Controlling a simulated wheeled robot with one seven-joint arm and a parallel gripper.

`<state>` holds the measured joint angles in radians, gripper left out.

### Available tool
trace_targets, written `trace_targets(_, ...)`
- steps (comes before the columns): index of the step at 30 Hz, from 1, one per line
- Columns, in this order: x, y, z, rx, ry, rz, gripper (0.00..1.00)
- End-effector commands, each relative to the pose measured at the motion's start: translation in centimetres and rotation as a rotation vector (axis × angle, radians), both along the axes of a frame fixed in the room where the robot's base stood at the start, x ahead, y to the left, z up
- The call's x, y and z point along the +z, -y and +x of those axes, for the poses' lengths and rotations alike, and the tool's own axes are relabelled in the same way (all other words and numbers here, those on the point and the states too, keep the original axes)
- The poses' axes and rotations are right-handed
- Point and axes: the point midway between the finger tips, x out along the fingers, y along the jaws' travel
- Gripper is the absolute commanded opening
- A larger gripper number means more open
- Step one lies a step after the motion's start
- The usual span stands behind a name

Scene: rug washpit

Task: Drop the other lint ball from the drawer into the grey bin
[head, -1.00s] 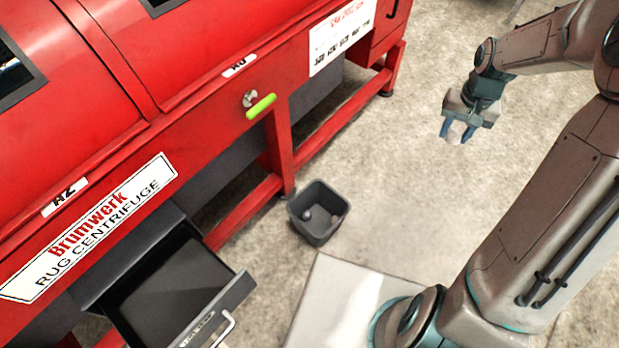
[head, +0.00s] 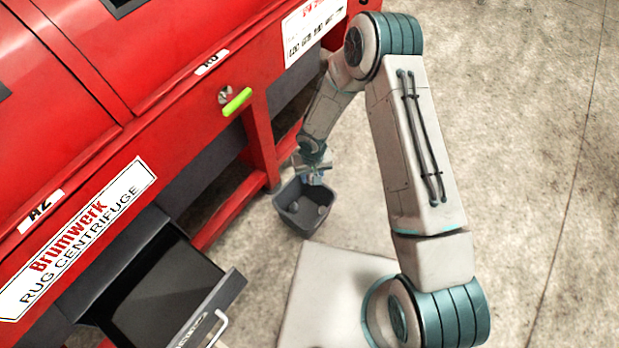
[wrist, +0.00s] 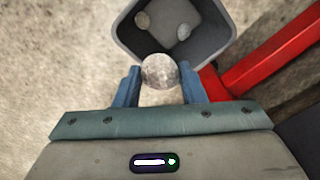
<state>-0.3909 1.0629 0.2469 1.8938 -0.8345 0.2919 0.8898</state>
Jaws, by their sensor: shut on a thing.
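My gripper (wrist: 160,85) is shut on a round grey lint ball (wrist: 160,71), held between its two blue fingers in the wrist view. In the head view my gripper (head: 314,178) hangs just above the far rim of the grey bin (head: 301,219); the held ball is hard to make out there.
The red rug centrifuge (head: 150,120) fills the left side, with a green-handled knob (head: 237,102) on its front. Its red leg frame (head: 262,150) stands close to the bin and also shows in the wrist view (wrist: 265,62). Bare floor (head: 540,200) lies open at right.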

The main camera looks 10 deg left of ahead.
Motion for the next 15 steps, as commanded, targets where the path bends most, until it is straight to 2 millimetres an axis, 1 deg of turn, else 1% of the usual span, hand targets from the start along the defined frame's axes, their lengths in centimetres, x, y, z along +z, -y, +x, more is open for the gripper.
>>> trace_targets(1,-0.5,-0.3,-0.5,0.010,0.000,-0.001,0.16)
trace_targets(4,-1.1,-0.6,-0.9,0.015,0.000,-0.001,0.16)
trace_targets(8,-2.3,-0.7,-1.0,0.016,0.000,-0.001,0.16)
trace_targets(15,-5.2,-0.7,-1.0,0.015,0.000,-0.001,0.16)
